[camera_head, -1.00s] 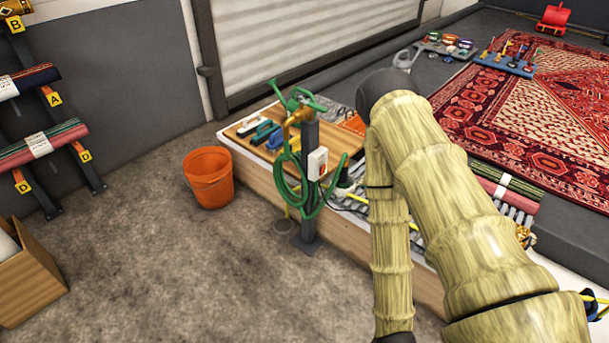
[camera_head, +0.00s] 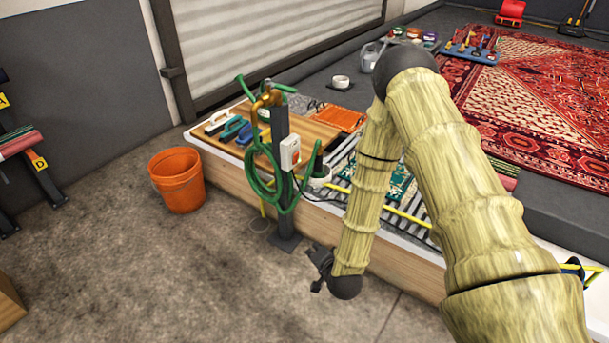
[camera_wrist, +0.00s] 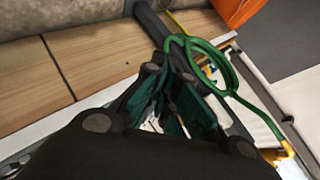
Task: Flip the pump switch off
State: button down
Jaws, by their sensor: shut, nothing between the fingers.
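My gripper (camera_head: 318,270) is small and dark in the head view, below and right of the switch, in front of the wooden platform side. In the wrist view my gripper (camera_wrist: 178,78) is shut and empty, with the green hose (camera_wrist: 212,42) and the post (camera_wrist: 150,22) beyond it. The switch cannot be made out there.
An orange bucket (camera_head: 177,181) stands on the floor left of the post. The low platform (camera_head: 230,172) holds brushes, a grate and small items. A red patterned rug (camera_head: 540,105) lies behind my arm. Floor in front of the post is clear.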

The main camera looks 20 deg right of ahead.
aim_at(296, 158)
jog(key=w+d+r+m+t+h+b, duration=0.1)
jog(key=w+d+r+m+t+b, duration=0.1)
jog(key=w, duration=0.5)
jog(key=w+d+r+m+t+h+b, duration=0.2)
jog(key=w+d+r+m+t, duration=0.2)
jog(key=w+r+m, duration=0.3)
notch_tip(296, 158, up, 2)
jog(key=shift+w+d+r+t, duration=0.2)
jog(key=shift+w+t, duration=0.25)
jog(key=shift+t, duration=0.35)
jog(key=shift+w+b, duration=0.1)
jog(key=shift+b, duration=0.2)
jog(key=w+a+r+b, duration=0.1)
jog(key=w+b, duration=0.3)
jog(key=w, duration=0.8)
jog(key=shift+w+a+r+b, duration=0.15)
jog(key=shift+w+r+b, duration=0.15)
jog(key=shift+w, duration=0.1)
